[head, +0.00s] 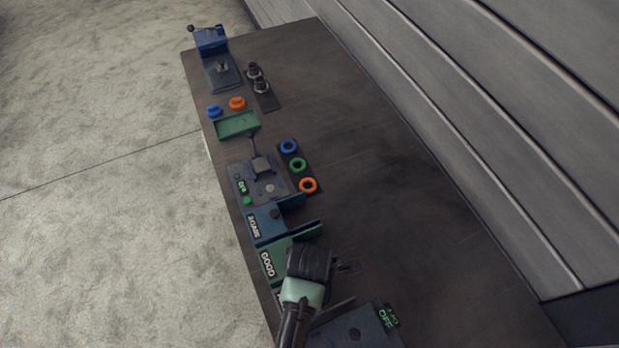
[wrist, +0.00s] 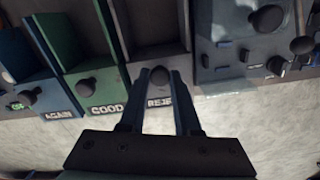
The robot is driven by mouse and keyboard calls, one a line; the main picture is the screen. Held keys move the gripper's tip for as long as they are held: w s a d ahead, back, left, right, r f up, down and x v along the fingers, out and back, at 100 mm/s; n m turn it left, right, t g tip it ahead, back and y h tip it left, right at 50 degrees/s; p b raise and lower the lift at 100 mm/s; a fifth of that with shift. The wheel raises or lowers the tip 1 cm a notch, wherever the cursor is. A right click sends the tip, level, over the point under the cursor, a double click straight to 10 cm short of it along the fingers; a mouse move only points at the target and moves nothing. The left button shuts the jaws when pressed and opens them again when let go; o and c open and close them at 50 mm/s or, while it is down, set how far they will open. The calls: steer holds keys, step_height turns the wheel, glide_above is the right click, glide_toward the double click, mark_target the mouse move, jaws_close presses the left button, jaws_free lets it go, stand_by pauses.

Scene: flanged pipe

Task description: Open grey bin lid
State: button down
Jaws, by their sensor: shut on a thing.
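The grey bin (wrist: 150,42), with a label reading "REJE", is at the top centre of the wrist view. A dark round knob (wrist: 160,76) sits at its front, just above the label. My gripper (wrist: 160,82) has its two fingers close together on either side of this knob and is shut on it. In the head view my gripper (head: 308,262) is at the lower middle, over the row of bins, and my arm hides most of the grey bin. I cannot tell how far the lid is raised.
The green GOOD bin (wrist: 91,85) and blue AGAIN bin (wrist: 38,98) stand left of the grey bin in the wrist view. A grey control panel (wrist: 240,48) with knobs is close on the right. The right side of the dark table (head: 430,225) is clear.

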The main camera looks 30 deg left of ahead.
steer(key=w+d, duration=0.5)
steer(key=w, duration=0.1)
steer(key=shift+w, duration=0.25)
steer(key=c, duration=0.6)
jaws_free()
